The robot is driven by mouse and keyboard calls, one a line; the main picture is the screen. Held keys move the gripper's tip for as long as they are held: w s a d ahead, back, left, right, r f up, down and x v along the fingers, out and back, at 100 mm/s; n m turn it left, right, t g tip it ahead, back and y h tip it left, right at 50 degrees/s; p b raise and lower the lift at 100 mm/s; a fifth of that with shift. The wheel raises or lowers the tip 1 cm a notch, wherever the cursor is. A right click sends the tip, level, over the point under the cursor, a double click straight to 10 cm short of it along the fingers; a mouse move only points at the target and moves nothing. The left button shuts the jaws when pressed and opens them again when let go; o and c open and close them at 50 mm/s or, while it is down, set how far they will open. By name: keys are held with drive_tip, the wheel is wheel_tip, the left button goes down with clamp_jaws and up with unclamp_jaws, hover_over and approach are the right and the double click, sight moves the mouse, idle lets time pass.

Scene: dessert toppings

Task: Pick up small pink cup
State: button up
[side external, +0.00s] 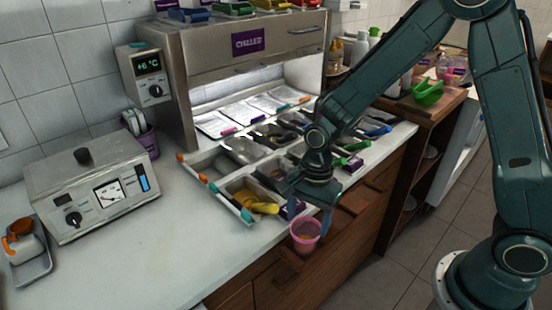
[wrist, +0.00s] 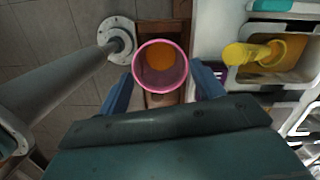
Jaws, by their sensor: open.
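My gripper (side external: 313,207) is just above and beside the cup, pointing down. In the wrist view its blue fingers are spread wide, one on each side of the cup, with gaps to the rim. The gripper is open and holds nothing.
A topping tray with a yellow scoop (side external: 264,208) lies close behind the cup; the scoop also shows in the wrist view (wrist: 240,54). The steel chiller cabinet (side external: 240,60) stands behind. A meter box (side external: 95,185) is at left. The counter (side external: 150,250) is clear at front left.

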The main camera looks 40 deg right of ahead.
sight(305, 236)
drive_tip(key=shift+f, duration=0.4)
drive_tip(key=shift+a+f, duration=0.1)
drive_tip(key=shift+a+f, duration=0.2)
drive_tip(key=shift+f, duration=2.3)
drive_tip(key=shift+c, duration=0.2)
drive_tip(key=c, duration=0.6)
